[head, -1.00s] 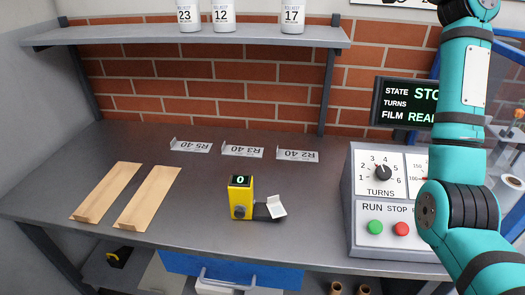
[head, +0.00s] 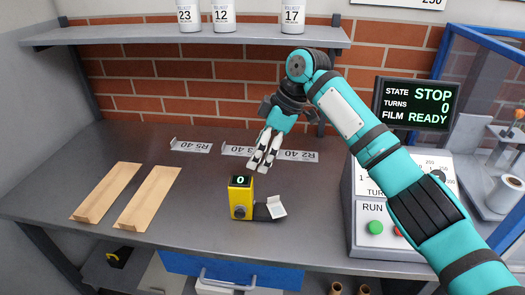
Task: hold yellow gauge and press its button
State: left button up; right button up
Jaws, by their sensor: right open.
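The yellow gauge (head: 241,196) stands upright on the dark table. Its top display reads 0, and a dark round knob or button (head: 240,212) shows on its front face. A dark flat piece with a small white paper (head: 276,206) sits at its right side. My right gripper (head: 259,168) hangs above the table, behind and slightly right of the gauge, fingers pointing down. It is open and empty, apart from the gauge. My left gripper is not in view.
Two tan strips (head: 147,198) lie at the table's left. Label holders (head: 190,146) line the back, partly behind my right gripper. A control box (head: 362,245) with a green button stands right, partly hidden by my arm. A screen (head: 418,104) reads STOP. A shelf (head: 150,37) holds several white containers.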

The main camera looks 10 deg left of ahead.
aim_at(247, 182)
jog(key=x, duration=1.2)
jog(key=shift+d+f, duration=0.35)
jog(key=c, duration=1.5)
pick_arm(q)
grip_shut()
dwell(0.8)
